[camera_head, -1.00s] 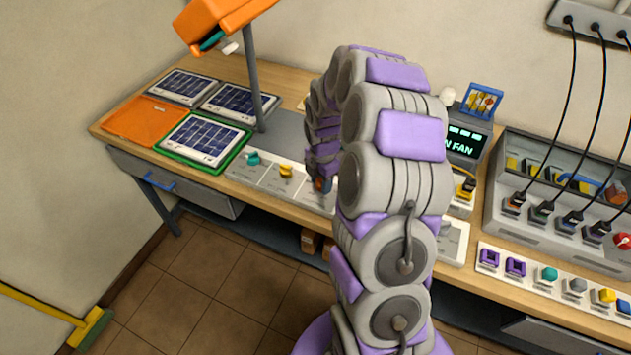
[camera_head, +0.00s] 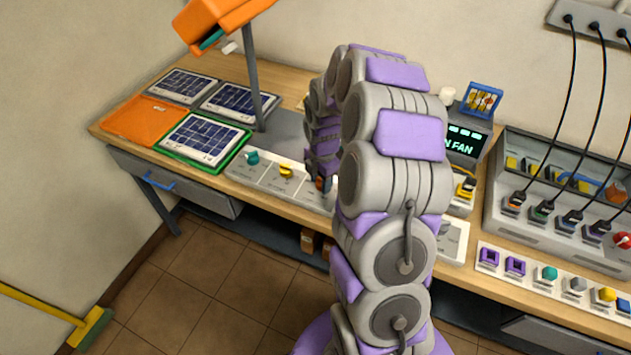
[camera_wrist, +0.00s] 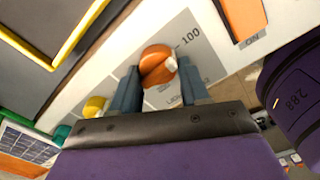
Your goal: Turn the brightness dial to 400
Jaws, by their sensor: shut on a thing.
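In the wrist view, an orange dial (camera_wrist: 157,62) with a pale mark on its right side sits on a light panel. The number 100 is printed to its upper right, and part of a label shows below it. My gripper (camera_wrist: 159,72) has a finger on each side of the dial and is shut on it. In the head view, the orange dial (camera_head: 320,184) shows only as a small patch at my gripper (camera_head: 324,182), mostly hidden by my arm. The 400 mark is not visible, and I cannot read the setting.
A teal knob (camera_head: 252,158) and a yellow knob (camera_head: 286,171) stand left of the dial on the same panel strip. Solar panels (camera_head: 203,140) lie on the bench further left. A lamp post (camera_head: 253,80) rises behind. A screen unit (camera_head: 464,142) stands right of my arm.

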